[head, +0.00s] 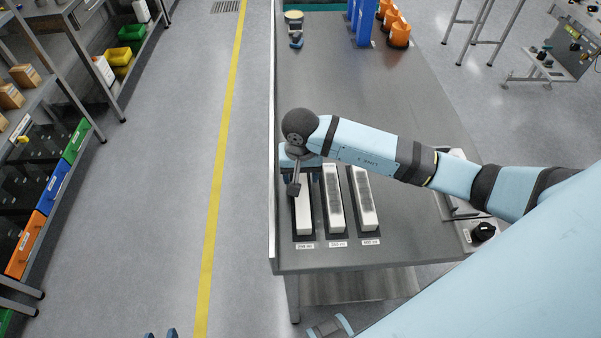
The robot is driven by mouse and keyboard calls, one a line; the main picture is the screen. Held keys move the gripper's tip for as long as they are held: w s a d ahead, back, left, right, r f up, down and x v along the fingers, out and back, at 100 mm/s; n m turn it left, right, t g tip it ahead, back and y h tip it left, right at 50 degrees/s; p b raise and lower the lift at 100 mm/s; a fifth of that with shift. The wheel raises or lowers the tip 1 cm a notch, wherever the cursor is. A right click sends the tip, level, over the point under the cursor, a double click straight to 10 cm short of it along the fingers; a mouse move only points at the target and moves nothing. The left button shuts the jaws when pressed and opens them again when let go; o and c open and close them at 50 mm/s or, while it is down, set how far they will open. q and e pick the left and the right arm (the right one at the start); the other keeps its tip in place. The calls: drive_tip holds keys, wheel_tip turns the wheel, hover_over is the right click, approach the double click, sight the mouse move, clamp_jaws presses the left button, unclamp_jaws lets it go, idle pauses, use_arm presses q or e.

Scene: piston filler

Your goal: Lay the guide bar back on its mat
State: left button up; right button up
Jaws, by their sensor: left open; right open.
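Three white guide bars lie side by side on dark mats on the grey table. The left bar (303,214) is on the left mat, partly hidden by my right gripper (294,188). The middle bar (334,200) and the right bar (364,200) lie on their own mats. My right gripper is open at the left bar's far part. Whether its fingers touch the bar cannot be told. My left gripper (161,334) is open and empty at the bottom edge, over the floor, with only its blue finger ends showing.
Small labels (338,244) sit before the mats. Blue (364,24) and orange (399,32) parts stand at the table's (350,75) far end. A black knob (483,231) is at the right. Shelves with bins line the left; the aisle floor between is clear.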

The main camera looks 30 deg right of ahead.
drive_tip(key=shift+r, duration=0.55)
use_arm(q)
drive_tip(key=shift+d+f+b, duration=0.1)
drive_tip(key=shift+f+b, duration=0.2)
drive_tip(key=shift+b, duration=0.45)
use_arm(e)
wheel_tip(320, 180, up, 11)
use_arm(q)
drive_tip(key=shift+f, duration=0.15)
